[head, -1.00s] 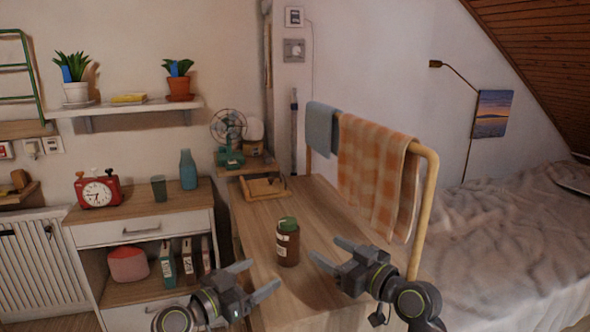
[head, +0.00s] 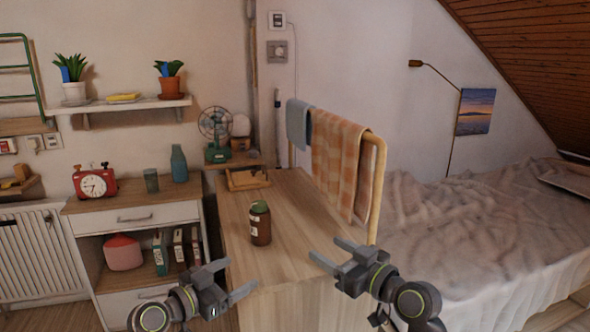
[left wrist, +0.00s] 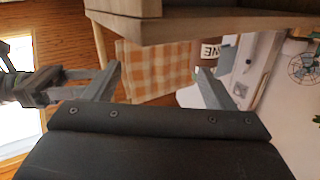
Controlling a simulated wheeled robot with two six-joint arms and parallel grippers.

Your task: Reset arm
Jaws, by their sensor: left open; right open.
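My left gripper (head: 237,278) is open and empty in front of the left cabinet and the wooden desk's near left corner. In the left wrist view its two fingers (left wrist: 158,85) stand apart with nothing between them. My right gripper (head: 331,255) is open and empty, in front of the desk's near right side. A brown jar with a green lid (head: 260,224) stands upright on the desk, apart from both grippers. Part of the jar's label (left wrist: 210,52) shows in the left wrist view.
The wooden desk (head: 290,215) carries a small wooden tray (head: 248,179) at the back. A rail with an orange checked towel (head: 338,160) stands on its right. A low cabinet (head: 140,218) with a red clock (head: 95,182) is left. A bed (head: 470,225) fills the right.

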